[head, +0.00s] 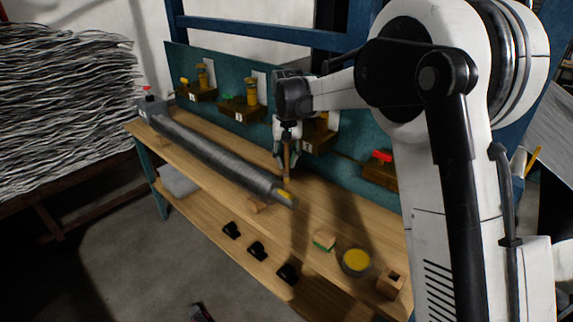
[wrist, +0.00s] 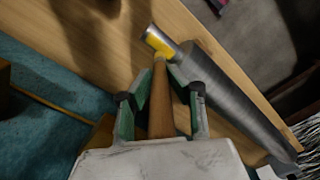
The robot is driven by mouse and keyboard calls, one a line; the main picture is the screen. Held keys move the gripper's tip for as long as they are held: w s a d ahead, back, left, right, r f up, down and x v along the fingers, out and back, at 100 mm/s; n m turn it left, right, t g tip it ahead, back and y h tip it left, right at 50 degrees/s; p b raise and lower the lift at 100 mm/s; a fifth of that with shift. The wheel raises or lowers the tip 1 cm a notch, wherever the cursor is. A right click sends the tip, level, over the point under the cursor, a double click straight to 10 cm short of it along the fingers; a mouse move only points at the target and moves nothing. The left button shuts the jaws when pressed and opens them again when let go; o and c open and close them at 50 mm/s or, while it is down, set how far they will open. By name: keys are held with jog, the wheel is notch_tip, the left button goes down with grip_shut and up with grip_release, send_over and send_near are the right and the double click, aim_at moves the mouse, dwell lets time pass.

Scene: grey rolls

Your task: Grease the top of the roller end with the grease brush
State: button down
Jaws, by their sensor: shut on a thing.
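My gripper (head: 287,152) is shut on the wooden handle of the grease brush (head: 287,168), which points down over the near end of the grey roller (head: 225,162). In the wrist view the handle (wrist: 160,105) runs between the fingers of my gripper (wrist: 160,88). The brush tip is at the roller end, where a yellow grease patch (wrist: 157,42) shows on the upper surface. The patch also shows in the head view (head: 284,193). I cannot tell whether the tip is touching the roller. The roller lies along the wooden bench.
A round pot of yellow grease (head: 355,261) stands on the bench (head: 300,215) at the front right. Beside it are a wooden block with a hole (head: 391,284) and a green-and-tan block (head: 324,240). A teal back panel (head: 225,78) with numbered brackets stands behind.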

jog(key=shift+r, duration=0.5)
jog(key=shift+r, duration=0.1)
jog(key=shift+r+p, duration=0.7)
jog(key=shift+r, duration=0.75)
